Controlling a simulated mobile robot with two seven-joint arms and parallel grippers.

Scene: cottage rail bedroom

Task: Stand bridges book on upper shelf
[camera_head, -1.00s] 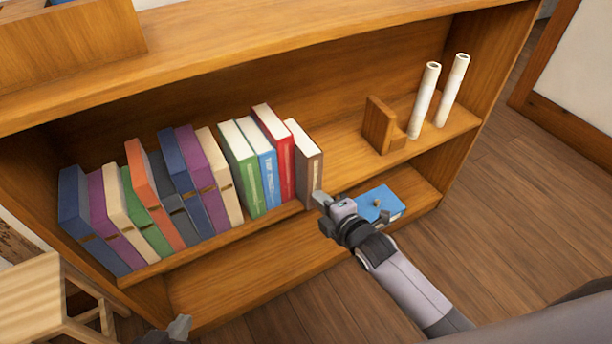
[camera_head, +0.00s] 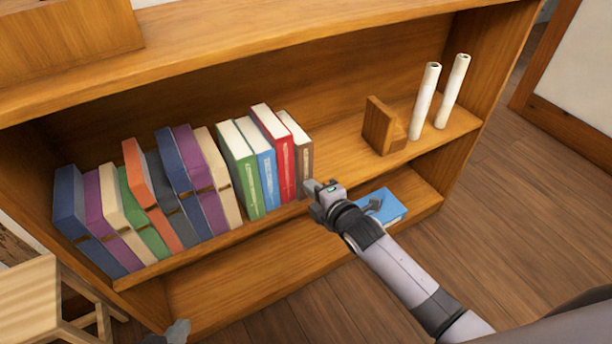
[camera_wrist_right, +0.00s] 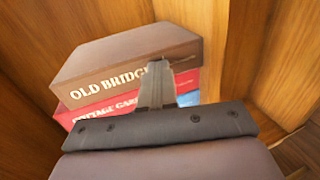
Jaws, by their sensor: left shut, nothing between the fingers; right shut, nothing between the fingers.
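The bridges book (camera_head: 297,146) is brown, with "OLD BRIDG" readable on its spine in the right wrist view (camera_wrist_right: 105,68). It stands at the right end of the row on the upper shelf (camera_head: 345,150), beside a red book (camera_head: 274,148). My right gripper (camera_head: 313,190) is shut and empty, its tip at the lower front of the brown book's spine; whether it touches cannot be told. In the right wrist view the finger (camera_wrist_right: 155,85) covers the end of the title. My left gripper (camera_head: 178,332) is shut and empty at the bottom edge, mostly out of frame.
A wooden bookend (camera_head: 380,125) and two white tubes (camera_head: 425,100) stand farther right on the upper shelf. Between the brown book and the bookend is free room. A blue book (camera_head: 385,205) lies on the lower shelf. A wooden stool (camera_head: 30,300) stands at left.

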